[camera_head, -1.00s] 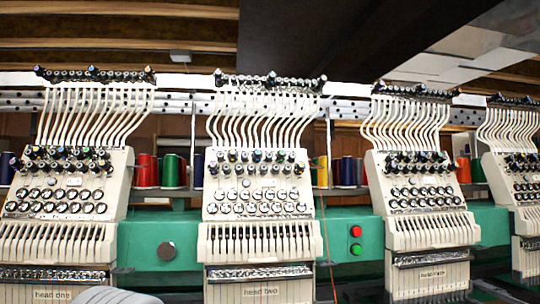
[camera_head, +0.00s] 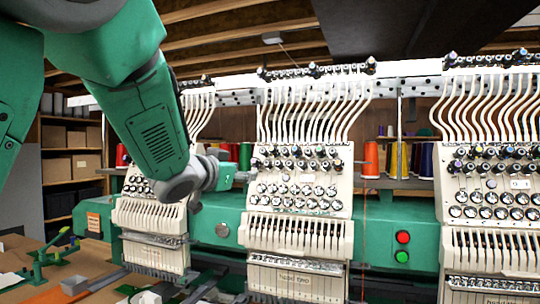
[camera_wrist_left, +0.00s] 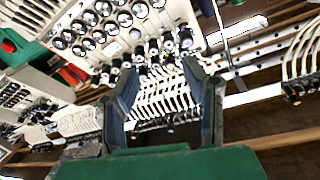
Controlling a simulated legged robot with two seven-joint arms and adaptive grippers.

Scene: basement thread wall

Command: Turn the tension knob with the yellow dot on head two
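Head two (camera_head: 298,230) is a cream embroidery head near the middle of the head view, with a partly legible "head two" label. Rows of small dark tension knobs (camera_head: 300,165) run across its upper face, above round silver-and-black dials (camera_head: 297,190). Some knobs have coloured dots; I cannot pick out the yellow one. My left gripper (camera_head: 246,176) is at the left edge of head two's knob rows. In the left wrist view its two fingers (camera_wrist_left: 166,85) are spread, with knobs (camera_wrist_left: 150,52) beyond them and nothing held. I cannot tell whether it touches the head. My right gripper is not in view.
Head one (camera_head: 150,215) is partly behind my left arm, and another head (camera_head: 495,220) stands at the right. Thin white thread tubes (camera_head: 310,110) rise above head two. Red and green buttons (camera_head: 402,246) sit on the green beam. A cluttered bench (camera_head: 85,265) is at lower left.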

